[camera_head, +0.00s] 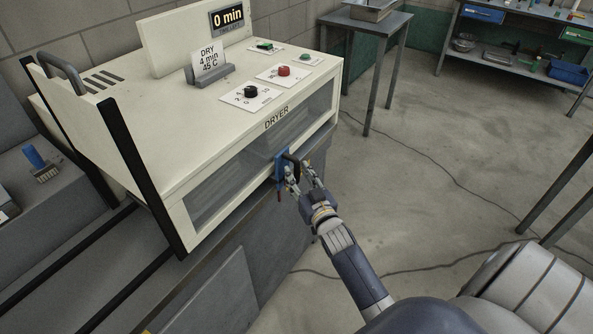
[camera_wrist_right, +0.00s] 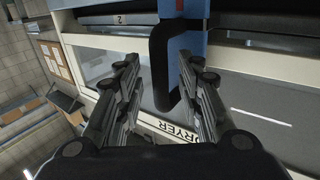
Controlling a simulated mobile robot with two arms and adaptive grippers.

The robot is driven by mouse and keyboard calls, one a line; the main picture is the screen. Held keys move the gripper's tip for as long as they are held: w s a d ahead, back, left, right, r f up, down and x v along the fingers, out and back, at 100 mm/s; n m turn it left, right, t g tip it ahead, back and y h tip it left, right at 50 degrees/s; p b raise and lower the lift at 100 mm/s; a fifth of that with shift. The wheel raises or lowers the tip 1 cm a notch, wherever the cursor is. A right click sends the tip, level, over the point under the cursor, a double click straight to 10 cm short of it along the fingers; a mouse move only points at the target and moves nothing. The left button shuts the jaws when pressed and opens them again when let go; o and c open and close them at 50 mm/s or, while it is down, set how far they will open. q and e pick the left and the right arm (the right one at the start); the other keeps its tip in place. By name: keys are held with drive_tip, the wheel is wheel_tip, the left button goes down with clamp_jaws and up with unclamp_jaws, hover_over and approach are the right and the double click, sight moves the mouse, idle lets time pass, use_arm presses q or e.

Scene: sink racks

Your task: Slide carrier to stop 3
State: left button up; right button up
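The carrier shows as a blue plate (camera_head: 281,168) with a black handle at the lower front edge of the dryer. In the right wrist view its blue plate (camera_wrist_right: 188,42) and black handle (camera_wrist_right: 160,72) are close up. My right gripper (camera_head: 296,178) is at the handle. In the wrist view, my right gripper (camera_wrist_right: 160,66) is open, with one finger on each side of the handle and gaps showing between. A label reading 2 (camera_wrist_right: 119,19) is on the rail left of the carrier. My left gripper is not in view.
The cream dryer (camera_head: 150,120) has a glass front, knobs, a card reading "DRY 4 min 45 C" (camera_head: 208,58) and a 0 min display (camera_head: 229,17). A grey side table (camera_head: 368,20) stands behind it. The floor to the right is open, with cables lying across it.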

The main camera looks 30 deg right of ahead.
drive_tip(key=shift+w+d, duration=0.15)
drive_tip(key=shift+w, duration=0.75)
clamp_jaws()
drive_tip(key=shift+s+f, duration=0.1)
